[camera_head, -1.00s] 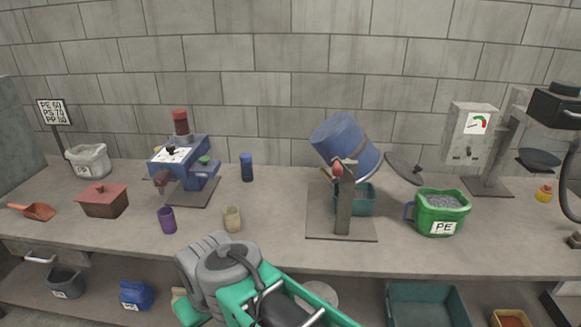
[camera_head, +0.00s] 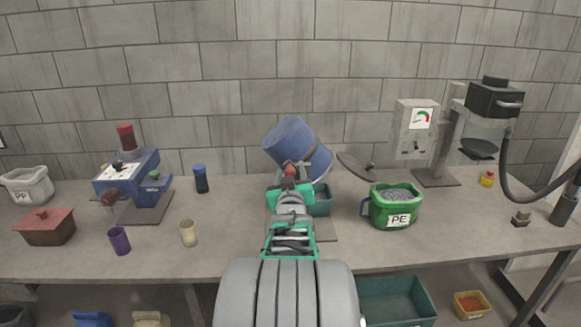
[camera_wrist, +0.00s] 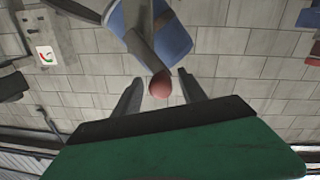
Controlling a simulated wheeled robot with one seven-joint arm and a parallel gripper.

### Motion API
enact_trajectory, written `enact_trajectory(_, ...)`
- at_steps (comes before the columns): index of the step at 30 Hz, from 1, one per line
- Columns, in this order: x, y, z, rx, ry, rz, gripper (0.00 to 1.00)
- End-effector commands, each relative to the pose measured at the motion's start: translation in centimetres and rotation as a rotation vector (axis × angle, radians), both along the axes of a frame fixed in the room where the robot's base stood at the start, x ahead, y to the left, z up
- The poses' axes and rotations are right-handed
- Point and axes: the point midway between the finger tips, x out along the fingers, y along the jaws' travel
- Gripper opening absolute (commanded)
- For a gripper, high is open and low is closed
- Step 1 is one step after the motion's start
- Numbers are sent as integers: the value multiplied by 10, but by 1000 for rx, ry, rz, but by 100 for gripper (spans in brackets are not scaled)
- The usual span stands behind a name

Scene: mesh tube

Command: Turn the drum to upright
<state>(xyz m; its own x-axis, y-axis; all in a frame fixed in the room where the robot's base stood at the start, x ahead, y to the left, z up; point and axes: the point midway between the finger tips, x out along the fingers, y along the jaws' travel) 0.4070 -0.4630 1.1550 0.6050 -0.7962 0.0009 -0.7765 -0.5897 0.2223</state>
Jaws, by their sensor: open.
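My gripper (camera_head: 290,180) is in front of the stand, in line with the knob, and hides most of the post. In the wrist view the drum (camera_wrist: 172,40) is at the top. There the red knob (camera_wrist: 160,85) shows between the two open fingers of my gripper (camera_wrist: 160,90). I cannot tell whether the fingers touch it.
A beige cup (camera_head: 188,233) and a blue machine (camera_head: 135,180) are on the left.

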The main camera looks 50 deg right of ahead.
Motion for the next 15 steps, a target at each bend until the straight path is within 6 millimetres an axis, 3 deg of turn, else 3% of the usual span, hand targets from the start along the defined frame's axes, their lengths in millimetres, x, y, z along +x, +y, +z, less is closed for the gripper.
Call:
enact_trajectory(6,17,-22,0,2,1,1,49)
enact_trajectory(15,19,-24,0,1,-1,1,47)
